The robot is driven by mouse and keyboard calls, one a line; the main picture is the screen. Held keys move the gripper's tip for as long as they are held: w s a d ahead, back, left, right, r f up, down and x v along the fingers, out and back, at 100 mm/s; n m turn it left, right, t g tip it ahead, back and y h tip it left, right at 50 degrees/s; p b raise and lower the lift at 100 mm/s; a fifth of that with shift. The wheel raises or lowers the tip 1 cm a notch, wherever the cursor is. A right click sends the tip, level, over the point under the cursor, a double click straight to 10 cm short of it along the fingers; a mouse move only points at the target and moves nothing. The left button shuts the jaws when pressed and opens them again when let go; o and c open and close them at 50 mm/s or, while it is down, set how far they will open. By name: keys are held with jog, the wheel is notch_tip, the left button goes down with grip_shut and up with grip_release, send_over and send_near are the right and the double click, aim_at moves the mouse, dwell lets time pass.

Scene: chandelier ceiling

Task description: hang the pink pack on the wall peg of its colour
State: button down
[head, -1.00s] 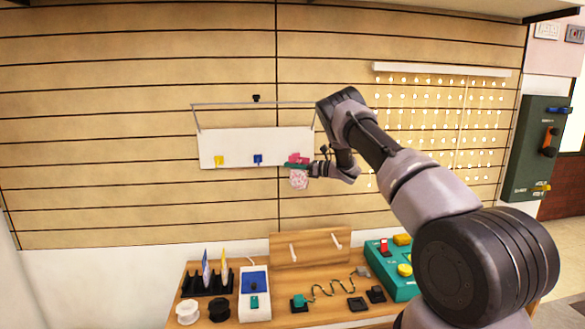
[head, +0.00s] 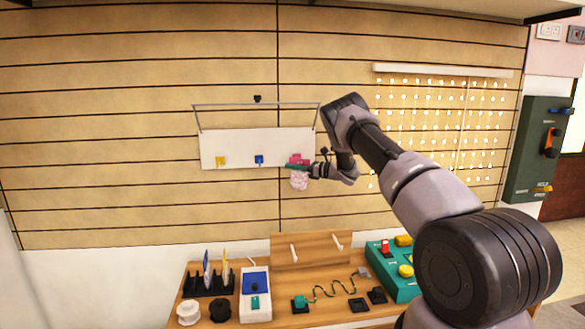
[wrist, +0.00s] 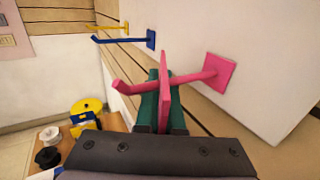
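The white board (head: 240,149) on the slatted wall carries yellow, blue and pink pegs. The pink peg (wrist: 206,75) sticks out from its square pink plate (wrist: 221,72) and ends in an upturned tip (wrist: 122,88). The pink pack (wrist: 165,95) is seen edge-on in the wrist view, partway along the peg. The peg shows on both sides of it, so it appears threaded, though the hole is hidden. My gripper (wrist: 162,112) has its green fingers on either side of the pack, shut on it. In the head view the pack's pale pink lower part (head: 299,181) hangs below my fingers.
The blue peg (wrist: 125,40) and yellow peg (wrist: 110,27) are farther along the board, clear of my gripper. Below is a wooden bench (head: 335,318) with a card rack (head: 210,284), a wire track and a green box (head: 385,268).

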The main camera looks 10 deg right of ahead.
jog(key=c, duration=1)
grip_release()
jog(key=shift+o, duration=0.2)
